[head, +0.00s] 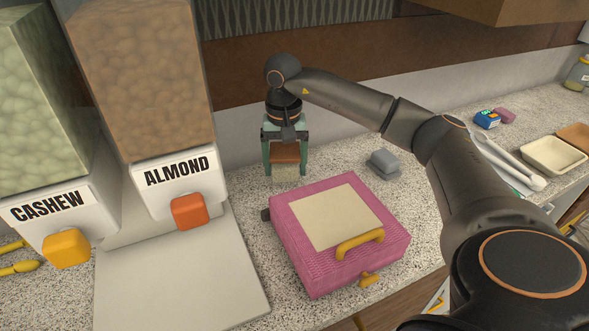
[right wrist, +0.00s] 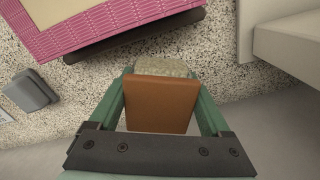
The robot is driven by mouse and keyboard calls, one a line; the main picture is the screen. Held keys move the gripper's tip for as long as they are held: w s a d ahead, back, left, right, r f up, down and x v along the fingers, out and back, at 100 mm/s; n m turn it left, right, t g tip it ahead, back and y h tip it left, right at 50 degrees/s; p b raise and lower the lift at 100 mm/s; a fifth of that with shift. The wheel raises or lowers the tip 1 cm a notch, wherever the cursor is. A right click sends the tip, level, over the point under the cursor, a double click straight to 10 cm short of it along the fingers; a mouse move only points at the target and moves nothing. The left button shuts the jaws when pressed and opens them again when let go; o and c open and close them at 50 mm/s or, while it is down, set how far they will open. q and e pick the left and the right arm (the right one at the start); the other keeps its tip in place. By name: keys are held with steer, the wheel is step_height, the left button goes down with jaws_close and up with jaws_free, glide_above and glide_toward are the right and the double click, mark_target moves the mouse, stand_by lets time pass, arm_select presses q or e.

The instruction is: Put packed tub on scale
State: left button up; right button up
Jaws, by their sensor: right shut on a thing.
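My right gripper (head: 286,164) points down behind the pink box, with its green fingers on either side of a small brown-topped tub (head: 286,154). In the right wrist view, the gripper (right wrist: 162,98) is shut on this tub (right wrist: 160,104), whose brown face fills the space between the fingers. A pale, speckled part shows at the tub's far end. I cannot tell whether the tub touches the counter. No thing is clearly recognisable as a scale. My left gripper is not in view.
The pink box (head: 382,226) has a cream top panel and yellow handle. Cashew (head: 62,218) and almond (head: 178,178) dispensers stand left, above a grey base plate (head: 185,285). A grey block (head: 384,164) lies right of the gripper. Trays (head: 552,156) and tongs stand far right.

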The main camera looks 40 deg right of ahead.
steer(key=shift+f, duration=2.95)
steer(key=shift+f, duration=0.15)
steer(key=o, duration=1.2)
